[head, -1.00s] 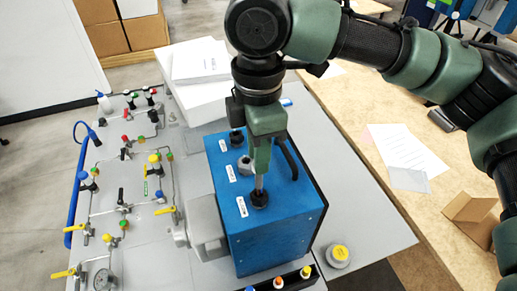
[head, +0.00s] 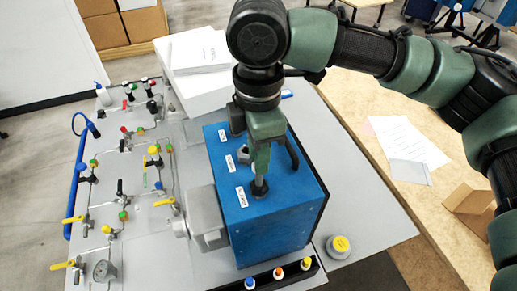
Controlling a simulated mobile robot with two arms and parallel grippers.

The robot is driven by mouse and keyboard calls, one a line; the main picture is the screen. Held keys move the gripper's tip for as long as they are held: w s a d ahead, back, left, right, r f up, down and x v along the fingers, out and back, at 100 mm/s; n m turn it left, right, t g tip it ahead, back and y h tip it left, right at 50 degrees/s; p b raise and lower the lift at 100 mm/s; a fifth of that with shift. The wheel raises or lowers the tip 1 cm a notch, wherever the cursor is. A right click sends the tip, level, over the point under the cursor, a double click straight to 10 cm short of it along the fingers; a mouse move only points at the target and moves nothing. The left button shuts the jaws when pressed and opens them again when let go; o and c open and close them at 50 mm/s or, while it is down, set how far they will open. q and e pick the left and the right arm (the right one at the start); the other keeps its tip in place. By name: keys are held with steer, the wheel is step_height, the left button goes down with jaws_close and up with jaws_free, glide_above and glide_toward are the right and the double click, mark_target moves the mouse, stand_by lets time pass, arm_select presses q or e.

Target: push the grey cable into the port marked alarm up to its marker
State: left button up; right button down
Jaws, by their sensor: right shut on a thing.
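The blue analyser box (head: 285,215) stands on the grey table, with several ports and white labels on its top. The label print is too small to read, so I cannot tell which port is marked alarm. My right gripper (head: 260,172) points down over the front port (head: 260,188) and is shut on the grey cable (head: 260,180). Only a short piece of the cable shows between the fingertips and the dark port collar; its lower end is hidden there. I cannot make out its marker. My left gripper is not in view.
A panel of pipes and coloured valves lies left of the box. A grey housing (head: 206,222) joins the box's left side. A black rack (head: 265,278) with coloured caps and a yellow-topped round container (head: 339,245) stand in front. White boxes (head: 192,55) are behind.

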steer(key=shift+f+b, duration=0.65)
steer(key=shift+f, duration=1.45)
steer(key=c, duration=1.1)
jaws_free()
step_height(320, 180, up, 5)
steer(key=p, duration=0.5)
steer(key=shift+p, duration=0.4)
steer(key=shift+r, duration=0.95)
